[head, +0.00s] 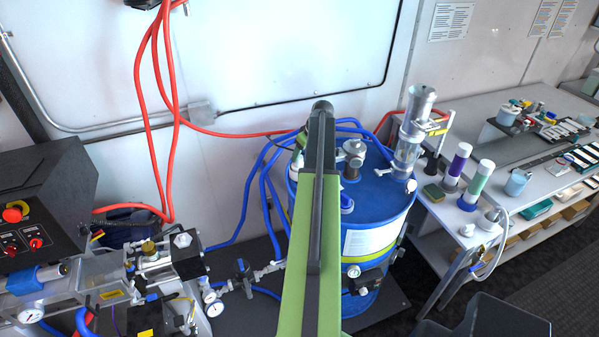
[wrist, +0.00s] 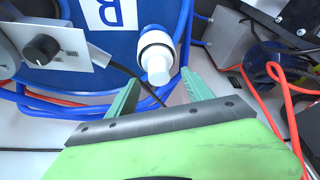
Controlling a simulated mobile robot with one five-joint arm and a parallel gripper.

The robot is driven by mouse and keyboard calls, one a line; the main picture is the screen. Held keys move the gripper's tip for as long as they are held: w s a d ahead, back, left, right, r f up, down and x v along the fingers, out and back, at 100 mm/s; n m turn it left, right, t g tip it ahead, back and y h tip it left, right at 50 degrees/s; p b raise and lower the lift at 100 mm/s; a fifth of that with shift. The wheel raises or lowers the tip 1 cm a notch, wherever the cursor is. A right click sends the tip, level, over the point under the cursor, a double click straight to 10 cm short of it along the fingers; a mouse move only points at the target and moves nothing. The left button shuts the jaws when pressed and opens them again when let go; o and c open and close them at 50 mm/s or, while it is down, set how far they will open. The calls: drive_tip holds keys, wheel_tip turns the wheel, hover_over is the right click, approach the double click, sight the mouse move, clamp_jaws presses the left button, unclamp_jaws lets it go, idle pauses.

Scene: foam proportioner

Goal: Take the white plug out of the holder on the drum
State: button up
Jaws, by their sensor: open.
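The blue drum (head: 378,215) stands behind and right of my arm in the head view, and its blue side with a white label fills the top of the wrist view (wrist: 70,75). The white plug (wrist: 158,66) shows in the wrist view, its end pointing toward my gripper. A white collar with a dark ring, the holder (wrist: 155,38), surrounds its far end at the drum. My gripper (wrist: 160,77) is open and empty, with one green finger on each side of the plug, apart from it. In the head view my arm hides the gripper, and I cannot make out the plug.
A grey box with a black knob (wrist: 42,48) is at left in the wrist view. Blue hoses (wrist: 110,108) pass behind the fingers, and an orange cable (wrist: 285,90) runs at right. A bench (head: 470,215) with cylinders stands right of the drum; pump equipment (head: 150,265) stands left.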

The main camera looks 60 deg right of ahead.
sight(299, 166)
drive_tip(key=b+x, duration=0.4)
drive_tip(key=x, duration=0.1)
drive_tip(key=shift+d, duration=0.2)
drive_tip(key=shift+r, duration=0.15)
clamp_jaws()
